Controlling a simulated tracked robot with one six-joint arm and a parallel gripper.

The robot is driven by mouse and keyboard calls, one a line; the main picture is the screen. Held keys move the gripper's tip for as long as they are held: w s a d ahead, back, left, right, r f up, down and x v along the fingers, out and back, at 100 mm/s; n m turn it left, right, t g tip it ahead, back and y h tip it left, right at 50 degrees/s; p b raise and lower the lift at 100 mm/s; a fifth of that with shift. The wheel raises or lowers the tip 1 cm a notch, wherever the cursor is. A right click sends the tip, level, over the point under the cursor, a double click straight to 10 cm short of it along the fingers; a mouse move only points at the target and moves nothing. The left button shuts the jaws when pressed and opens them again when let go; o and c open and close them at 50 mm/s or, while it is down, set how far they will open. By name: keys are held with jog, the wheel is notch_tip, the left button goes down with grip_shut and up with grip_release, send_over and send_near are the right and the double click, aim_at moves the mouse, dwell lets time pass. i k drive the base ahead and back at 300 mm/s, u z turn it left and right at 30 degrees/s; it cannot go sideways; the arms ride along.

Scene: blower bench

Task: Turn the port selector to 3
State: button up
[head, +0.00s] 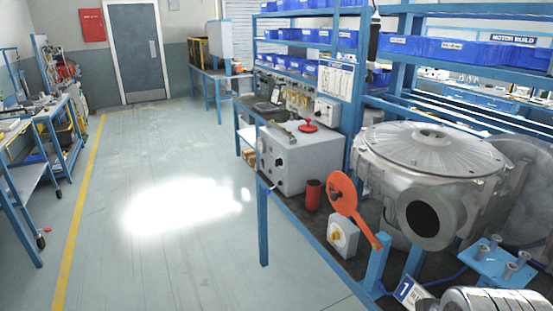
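No part marked as a port selector can be read at this size. A small grey box with a yellow rotary knob (337,236) is mounted at the bench's front, low and right of centre. The number or direction its knob points to is too small to tell. Just above and right of it, a red disc (342,191) has an orange-red bar running down to the right. A grey control box (299,158) stands on the bench behind, with dark knobs on its left face and a red handwheel (308,127) above its top. My gripper is not in view.
A large metal blower housing (430,165) with a round dark opening fills the right of the bench. A dark red cylinder (312,194) stands near the front edge. A blue placard marked 1 (408,290) is at lower right. The floor (160,230) to the left is clear.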

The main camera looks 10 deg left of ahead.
aim_at(279, 161)
jog(key=u, duration=0.2)
jog(key=i, duration=0.8)
jog(key=u, duration=0.5)
jog(key=i, duration=0.65)
jog(key=u, duration=0.8)
jog(key=i, duration=0.5)
jog(key=u, duration=0.75)
jog(key=i, duration=0.55)
jog(key=u, duration=0.3)
